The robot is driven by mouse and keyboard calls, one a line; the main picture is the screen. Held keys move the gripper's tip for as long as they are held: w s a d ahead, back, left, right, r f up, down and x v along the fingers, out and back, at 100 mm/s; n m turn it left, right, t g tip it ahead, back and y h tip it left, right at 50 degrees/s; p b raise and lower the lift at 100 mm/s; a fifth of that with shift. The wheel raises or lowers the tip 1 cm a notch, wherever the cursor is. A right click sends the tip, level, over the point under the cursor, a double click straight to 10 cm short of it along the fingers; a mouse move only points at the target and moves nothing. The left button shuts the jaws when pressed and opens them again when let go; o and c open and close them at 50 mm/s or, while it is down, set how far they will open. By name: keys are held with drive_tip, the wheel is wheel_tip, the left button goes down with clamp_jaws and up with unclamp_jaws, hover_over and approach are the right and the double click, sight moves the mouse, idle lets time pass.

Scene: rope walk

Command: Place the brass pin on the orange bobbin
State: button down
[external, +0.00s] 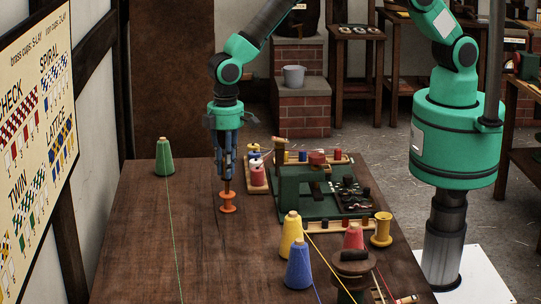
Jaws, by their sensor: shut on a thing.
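The orange bobbin (228,203) stands upright on the dark wooden table, left of the green machine. My gripper (226,179) points straight down right above it. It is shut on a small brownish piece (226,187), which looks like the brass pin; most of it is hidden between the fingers. The lower end of this piece is at the bobbin's top. I cannot tell whether it touches the bobbin or sits in it.
A green yarn cone (164,157) stands at the left, its thread running forward. Yellow (291,239) and blue (298,266) cones stand at the front right. The green machine (300,190) is close to the right. The table's left front is mostly clear.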

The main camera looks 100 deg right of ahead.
drive_tip(key=shift+f, duration=0.1)
drive_tip(key=c, duration=1.6)
unclamp_jaws()
wheel_tip(320, 180, up, 12)
drive_tip(key=shift+r+p, duration=0.15)
drive_tip(key=shift+p, duration=0.2)
drive_tip(key=shift+d+r, duration=0.1)
